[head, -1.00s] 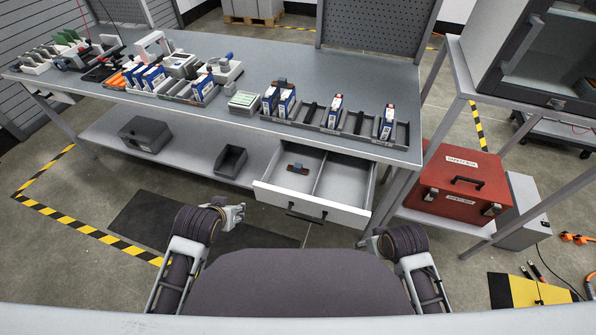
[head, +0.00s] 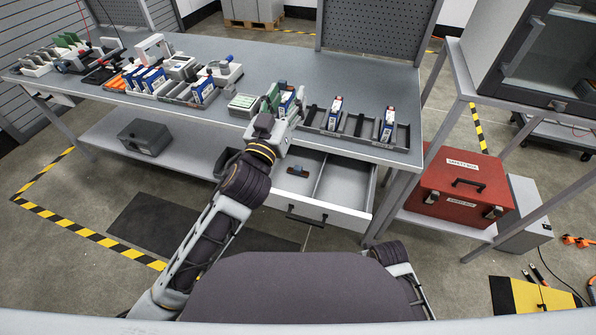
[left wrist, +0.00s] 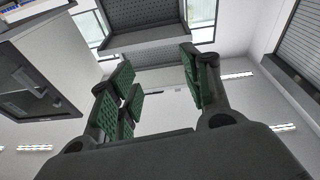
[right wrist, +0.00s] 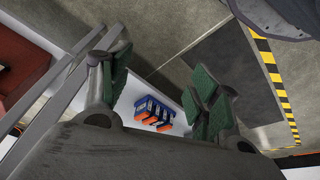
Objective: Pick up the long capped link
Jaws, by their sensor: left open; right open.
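A small brown and blue-grey piece (head: 297,171) lies in the left compartment of the open drawer (head: 335,214). A similar piece (head: 283,85) shows at the left end of the bench rack (head: 350,142), partly hidden by my left gripper. I cannot tell which of the two is the long capped link. My left gripper (head: 281,100) is open at that end of the rack, close to the blue and white cartridges (head: 289,97). In the left wrist view, its green-padded fingers (left wrist: 157,70) stand apart with nothing between them. My right gripper (right wrist: 160,75) is open and empty.
More blue and white cartridges (head: 334,110) stand upright in the rack. A green and white box (head: 243,103) is left of it. A red safety box (head: 462,187) sits on the right shelf. A grey box (head: 145,136) rests on the lower shelf.

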